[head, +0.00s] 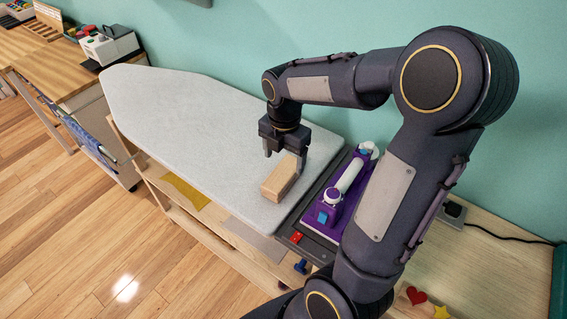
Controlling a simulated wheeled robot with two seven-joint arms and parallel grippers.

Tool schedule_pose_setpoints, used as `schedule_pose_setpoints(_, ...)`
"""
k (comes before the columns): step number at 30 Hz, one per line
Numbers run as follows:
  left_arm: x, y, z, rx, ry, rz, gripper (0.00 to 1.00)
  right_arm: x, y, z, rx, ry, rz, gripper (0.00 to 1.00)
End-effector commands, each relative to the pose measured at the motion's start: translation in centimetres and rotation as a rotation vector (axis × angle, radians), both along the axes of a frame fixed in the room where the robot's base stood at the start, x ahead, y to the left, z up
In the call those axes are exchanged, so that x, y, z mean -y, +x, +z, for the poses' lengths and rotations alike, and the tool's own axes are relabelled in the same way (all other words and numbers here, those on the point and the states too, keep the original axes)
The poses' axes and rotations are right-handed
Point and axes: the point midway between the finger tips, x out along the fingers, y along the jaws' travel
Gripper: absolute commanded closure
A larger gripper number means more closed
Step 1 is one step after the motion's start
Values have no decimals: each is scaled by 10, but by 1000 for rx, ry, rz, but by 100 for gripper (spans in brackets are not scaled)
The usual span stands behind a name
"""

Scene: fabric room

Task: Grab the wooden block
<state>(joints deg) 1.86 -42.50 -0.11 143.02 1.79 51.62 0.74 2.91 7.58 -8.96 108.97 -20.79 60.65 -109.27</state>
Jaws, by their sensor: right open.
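The wooden block (280,182) is a light tan brick lying on the grey ironing board (180,110), near the board's right end. My right gripper (284,160) points down at the block's far end. Its fingers are apart, one to the left of the block and one at its right side. Whether either finger touches the block cannot be told. My left gripper is not in view.
A purple and white iron (345,188) stands on a dark tray just right of the board. A white machine (108,45) sits on a wooden table at the back left. The left part of the board is clear. A teal wall runs behind.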

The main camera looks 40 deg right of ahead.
Motion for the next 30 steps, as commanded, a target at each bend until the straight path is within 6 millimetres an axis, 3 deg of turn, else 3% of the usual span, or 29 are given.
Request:
schedule_pose_setpoints(18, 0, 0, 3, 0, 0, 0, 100, -1, 4, -75, -9, -6, 36, 25)
schedule_pose_setpoints(27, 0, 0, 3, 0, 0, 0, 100, -1, 4, -79, -7, -7, 35, 25)
schedule_pose_setpoints(30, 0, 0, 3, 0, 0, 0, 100, -1, 4, -79, -6, -6, 35, 39)
